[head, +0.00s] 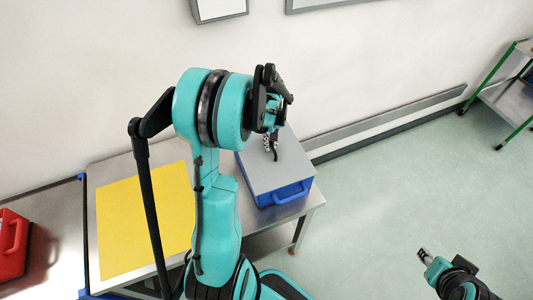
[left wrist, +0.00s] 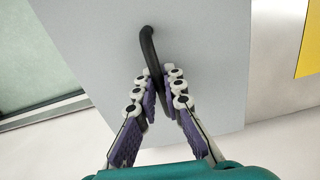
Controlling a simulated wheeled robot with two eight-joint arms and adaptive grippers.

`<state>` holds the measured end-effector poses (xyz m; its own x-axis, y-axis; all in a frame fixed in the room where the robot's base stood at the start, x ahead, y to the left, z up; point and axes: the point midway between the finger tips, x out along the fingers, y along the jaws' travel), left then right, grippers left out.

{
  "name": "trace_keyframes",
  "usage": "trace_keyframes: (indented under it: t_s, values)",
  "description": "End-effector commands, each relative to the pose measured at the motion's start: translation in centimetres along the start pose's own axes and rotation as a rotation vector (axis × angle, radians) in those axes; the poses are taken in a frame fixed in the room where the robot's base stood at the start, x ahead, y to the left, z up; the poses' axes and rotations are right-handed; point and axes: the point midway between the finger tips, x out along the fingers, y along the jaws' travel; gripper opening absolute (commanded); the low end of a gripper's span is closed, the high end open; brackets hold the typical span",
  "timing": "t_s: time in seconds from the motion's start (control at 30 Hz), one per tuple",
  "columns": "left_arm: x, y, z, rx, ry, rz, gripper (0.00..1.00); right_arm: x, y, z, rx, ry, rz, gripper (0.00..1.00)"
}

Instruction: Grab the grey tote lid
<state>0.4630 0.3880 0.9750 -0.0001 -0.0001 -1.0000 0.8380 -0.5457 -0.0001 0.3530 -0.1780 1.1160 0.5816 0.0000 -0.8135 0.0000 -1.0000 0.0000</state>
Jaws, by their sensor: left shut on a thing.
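The grey tote lid (head: 262,178) lies flat on top of the blue tote (head: 286,195) at the right end of the metal table. My left gripper (head: 271,147) reaches down over the lid from above. In the left wrist view, the grey lid (left wrist: 210,45) fills the middle, with a dark curved handle (left wrist: 148,45) standing on it. The left gripper's fingers (left wrist: 158,88) are closed on this handle from both sides. My right gripper (head: 428,257) is at the lower right over the floor, away from the tote; its jaws are too small to judge.
A yellow mat (head: 140,220) covers the table's left part. A red container (head: 12,245) stands on another metal surface at the far left. The wall is close behind the table. A green-framed cart (head: 510,90) is at the far right; the floor between is clear.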

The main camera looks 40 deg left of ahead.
Motion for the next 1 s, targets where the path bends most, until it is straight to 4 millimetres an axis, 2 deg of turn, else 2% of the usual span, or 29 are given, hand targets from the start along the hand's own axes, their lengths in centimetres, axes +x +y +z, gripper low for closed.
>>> trace_keyframes:
  t_s: [0.27,0.8,1.0]
  values:
    - [-0.4,0.0,0.0,0.002,0.000,0.000,0.00,-0.2,0.0,-0.2,0.000,0.000,0.000,0.38]
    - [-3.8,0.0,0.0,0.001,0.000,0.000,0.00,-2.1,0.0,-1.5,0.000,0.000,0.000,0.38]
    - [-4.1,0.0,0.0,0.001,0.000,0.000,0.00,-2.2,0.0,-1.6,0.000,0.000,0.000,0.38]
